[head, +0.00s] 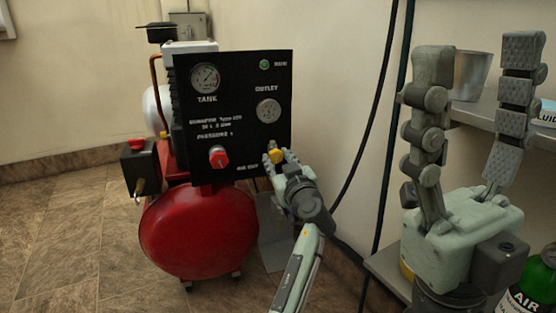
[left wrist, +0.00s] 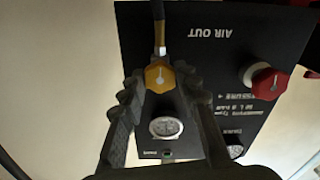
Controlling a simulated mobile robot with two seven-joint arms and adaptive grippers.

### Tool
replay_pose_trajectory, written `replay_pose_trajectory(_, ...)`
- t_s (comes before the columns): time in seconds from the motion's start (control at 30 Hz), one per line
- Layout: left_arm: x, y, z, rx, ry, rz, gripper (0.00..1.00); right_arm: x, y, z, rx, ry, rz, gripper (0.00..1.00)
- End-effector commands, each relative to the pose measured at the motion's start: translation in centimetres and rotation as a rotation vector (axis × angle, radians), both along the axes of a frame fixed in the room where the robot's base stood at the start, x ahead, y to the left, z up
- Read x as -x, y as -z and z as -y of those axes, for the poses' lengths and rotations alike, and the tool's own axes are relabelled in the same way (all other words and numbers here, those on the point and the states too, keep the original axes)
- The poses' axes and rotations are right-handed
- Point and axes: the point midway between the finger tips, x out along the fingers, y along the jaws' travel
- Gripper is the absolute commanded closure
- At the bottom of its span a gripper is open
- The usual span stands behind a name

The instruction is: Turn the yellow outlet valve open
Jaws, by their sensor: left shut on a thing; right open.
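The yellow outlet valve (head: 276,155) is at the lower right of the black panel (head: 235,130) on the compressor, near the "AIR OUT" lettering. My left gripper (head: 279,159) is shut on it, and its fingers partly hide it in the head view. In the left wrist view the yellow knob (left wrist: 159,76) sits between my two fingertips (left wrist: 161,82), with a pale mark on its face. My right gripper (head: 478,62) is open and empty, fingers pointing up, at the right of the head view.
A red knob (head: 218,157) and two gauges, tank (head: 205,78) and outlet (head: 268,110), are on the panel. The red tank (head: 200,232) is below. A hose (head: 376,115) hangs at the wall. A shelf with a metal cup (head: 471,76) and a green AIR bottle (head: 533,283) are right.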

Motion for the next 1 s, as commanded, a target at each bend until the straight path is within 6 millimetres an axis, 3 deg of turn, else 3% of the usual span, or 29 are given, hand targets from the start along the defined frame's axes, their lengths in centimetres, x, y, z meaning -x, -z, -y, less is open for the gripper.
replay_pose_trajectory(0.67, -0.03, -0.14, -0.02, 0.065, 0.001, 0.023, 0.98, -0.04, 0.07, -0.1, 0.007, 0.0, -0.001, 0.43)
replay_pose_trajectory(0.7, -0.02, -0.13, -0.03, 0.065, 0.001, 0.023, 0.68, -0.04, 0.07, -0.09, 0.007, 0.0, -0.001, 0.43)
replay_pose_trajectory(0.87, -0.02, -0.1, -0.02, 0.064, 0.0, 0.023, 0.48, -0.05, 0.08, -0.09, 0.007, 0.0, -0.001, 0.43)
replay_pose_trajectory(1.0, -0.01, -0.05, -0.01, 0.063, 0.0, 0.022, 0.48, -0.05, 0.08, -0.09, 0.007, 0.0, -0.001, 0.43)
